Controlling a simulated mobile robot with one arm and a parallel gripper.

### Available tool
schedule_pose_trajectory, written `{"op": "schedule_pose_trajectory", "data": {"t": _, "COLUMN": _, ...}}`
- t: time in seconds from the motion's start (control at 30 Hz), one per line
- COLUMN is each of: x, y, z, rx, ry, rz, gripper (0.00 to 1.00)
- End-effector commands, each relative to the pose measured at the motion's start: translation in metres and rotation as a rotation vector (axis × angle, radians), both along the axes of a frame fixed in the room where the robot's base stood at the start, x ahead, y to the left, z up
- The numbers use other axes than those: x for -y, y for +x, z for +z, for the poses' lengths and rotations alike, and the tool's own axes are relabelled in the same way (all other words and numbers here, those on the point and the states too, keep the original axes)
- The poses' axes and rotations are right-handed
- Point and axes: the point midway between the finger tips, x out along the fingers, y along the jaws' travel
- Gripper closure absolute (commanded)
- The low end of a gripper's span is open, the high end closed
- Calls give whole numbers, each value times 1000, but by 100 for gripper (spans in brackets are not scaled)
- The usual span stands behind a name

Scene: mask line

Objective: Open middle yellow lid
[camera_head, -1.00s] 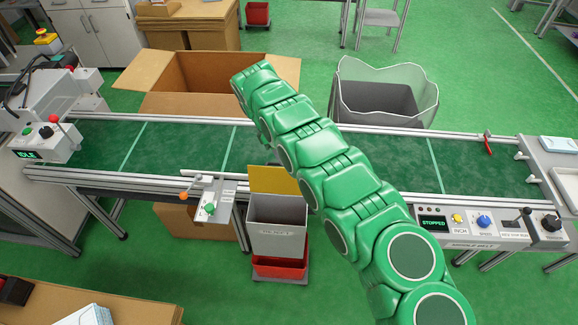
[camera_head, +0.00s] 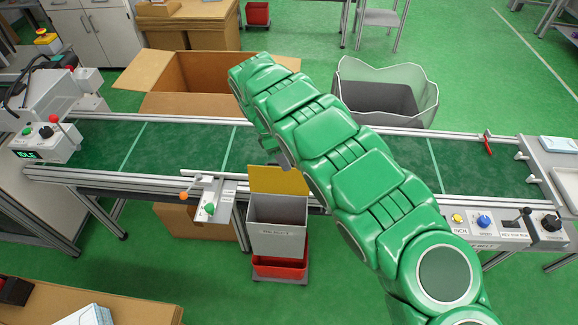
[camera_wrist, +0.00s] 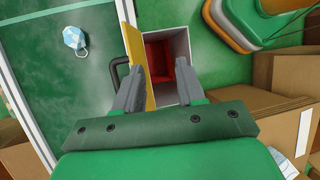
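The yellow lid (camera_head: 278,180) stands raised at the back of a grey bin (camera_head: 277,241) in front of the conveyor, so the bin is open. In the wrist view the yellow lid (camera_wrist: 133,42) shows edge-on, with a dark handle (camera_wrist: 117,75) on its left side. The bin's opening (camera_wrist: 183,50) shows a red inside. My gripper (camera_wrist: 160,78) has its two grey fingers spread apart, with the left finger overlapping the lid and the right one over the opening. I cannot tell whether the left finger touches the lid. In the head view my arm mostly hides the gripper.
The green conveyor (camera_head: 185,150) runs behind the bin. A light blue object (camera_wrist: 74,38) with a pale loop lies on green in the wrist view. A large cardboard box (camera_head: 190,103) and a lined grey bin (camera_head: 385,100) stand beyond the belt. Cardboard boxes (camera_wrist: 285,80) lie at right.

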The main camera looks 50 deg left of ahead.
Motion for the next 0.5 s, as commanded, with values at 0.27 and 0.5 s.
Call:
{"op": "schedule_pose_trajectory", "data": {"t": 0.27, "x": 15, "y": -7, "z": 7, "rx": 0, "ry": 0, "rz": -1, "gripper": 61}}
{"op": "schedule_pose_trajectory", "data": {"t": 0.5, "x": 30, "y": -14, "z": 13, "rx": 2, "ry": -4, "rz": -4, "gripper": 61}}
